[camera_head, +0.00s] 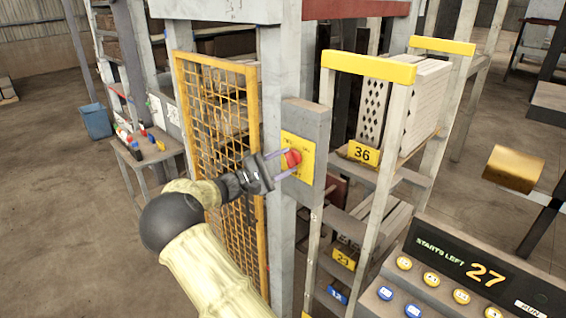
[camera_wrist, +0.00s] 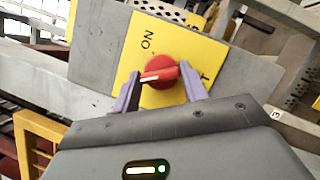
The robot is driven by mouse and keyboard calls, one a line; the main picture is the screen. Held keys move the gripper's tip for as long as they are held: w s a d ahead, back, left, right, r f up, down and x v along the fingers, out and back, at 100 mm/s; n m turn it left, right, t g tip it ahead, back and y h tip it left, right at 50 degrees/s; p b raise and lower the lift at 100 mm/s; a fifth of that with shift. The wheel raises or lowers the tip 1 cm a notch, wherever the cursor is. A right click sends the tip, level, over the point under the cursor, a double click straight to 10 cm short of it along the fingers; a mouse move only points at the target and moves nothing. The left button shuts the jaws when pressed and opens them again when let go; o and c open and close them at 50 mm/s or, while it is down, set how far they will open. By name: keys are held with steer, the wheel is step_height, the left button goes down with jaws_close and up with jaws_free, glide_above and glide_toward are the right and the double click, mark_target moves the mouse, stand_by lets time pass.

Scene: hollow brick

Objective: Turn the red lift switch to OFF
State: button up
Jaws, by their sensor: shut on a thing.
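The red lift switch (camera_head: 293,158) is a round knob with a raised handle, mounted on a yellow plate (camera_head: 306,148) on a grey post box. In the wrist view, the red switch (camera_wrist: 161,66) has a white mark at the left end of its handle. The word ON reads rotated above it on the yellow plate (camera_wrist: 135,52); part of another label at the right is hidden by a finger. My gripper (camera_head: 280,163) is at the knob, its purple fingers on either side of it. My gripper (camera_wrist: 160,82) is shut on the knob.
A yellow mesh gate (camera_head: 222,120) stands left of the post. A yellow-topped rack (camera_head: 369,66) with numbered shelves is close on the right. A button panel (camera_head: 440,285) showing STARTS LEFT 27 is at the lower right. Open floor lies at the left.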

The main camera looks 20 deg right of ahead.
steer(key=shift+f+n+t+h, duration=0.15)
steer(key=shift+n+t+h, duration=0.3)
steer(key=shift+n, duration=1.05)
steer(key=o, duration=1)
steer(key=b+v, duration=0.5)
steer(key=v, duration=1.2)
steer(key=shift+s+a, duration=0.1)
steer(key=shift+a, duration=0.15)
